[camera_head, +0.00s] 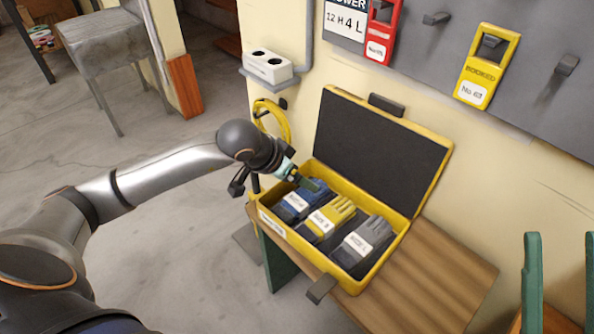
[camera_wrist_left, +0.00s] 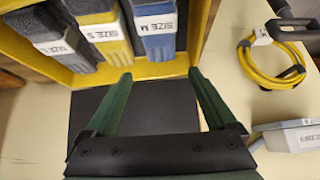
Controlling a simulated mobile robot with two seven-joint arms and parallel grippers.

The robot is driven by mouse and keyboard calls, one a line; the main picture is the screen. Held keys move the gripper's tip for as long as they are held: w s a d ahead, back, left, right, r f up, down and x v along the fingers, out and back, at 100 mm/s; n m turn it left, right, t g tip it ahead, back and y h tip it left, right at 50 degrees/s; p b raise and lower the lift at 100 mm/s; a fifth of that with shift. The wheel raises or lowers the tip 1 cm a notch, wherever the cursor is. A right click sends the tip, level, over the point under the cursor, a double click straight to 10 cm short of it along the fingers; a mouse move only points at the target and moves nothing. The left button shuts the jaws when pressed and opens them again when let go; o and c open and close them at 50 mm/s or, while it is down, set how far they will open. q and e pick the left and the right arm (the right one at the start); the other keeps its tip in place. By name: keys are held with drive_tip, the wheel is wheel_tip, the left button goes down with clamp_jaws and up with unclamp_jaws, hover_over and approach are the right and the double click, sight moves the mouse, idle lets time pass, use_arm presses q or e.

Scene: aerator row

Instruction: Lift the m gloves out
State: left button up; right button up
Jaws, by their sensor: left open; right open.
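The blue M gloves (camera_head: 299,202) lie at the left end of an open yellow case (camera_head: 346,285). The yellow S gloves (camera_head: 330,218) and grey L gloves (camera_head: 362,247) lie beside them. In the left wrist view, the M gloves (camera_wrist_left: 158,28) are cut off at the top, beyond the fingertips. My left gripper (camera_head: 308,183) is over the M end of the case and partly covers those gloves. In the left wrist view, its green fingers (camera_wrist_left: 160,76) are apart with nothing between them. My right gripper (camera_head: 561,238) shows two parted green fingers at the lower right, away from the case.
The case lid (camera_head: 378,150) stands open toward the wall. The case sits on a wooden bench (camera_head: 440,280), bare to its right. A coiled yellow cable (camera_head: 272,118) and white holder (camera_head: 268,68) are on the wall behind my left gripper. Lockout tags (camera_head: 487,65) hang on the grey board.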

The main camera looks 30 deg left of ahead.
sight(298, 200)
use_arm(q)
wheel_tip(298, 200, down, 2)
drive_tip(key=shift+f+b, duration=0.2)
drive_tip(key=shift+b, duration=0.3)
wheel_tip(298, 200, down, 5)
drive_tip(key=b, duration=0.4)
drive_tip(key=shift+f+b, duration=0.7)
drive_tip(key=shift+b, duration=0.2)
use_arm(e)
wheel_tip(298, 200, down, 6)
drive_tip(key=y, duration=0.1)
drive_tip(key=shift+s+a, duration=0.4)
use_arm(q)
drive_tip(key=shift+c, duration=0.2)
drive_tip(key=c, duration=1.1)
drive_tip(key=shift+c, duration=0.2)
drive_tip(key=shift+r, duration=0.1)
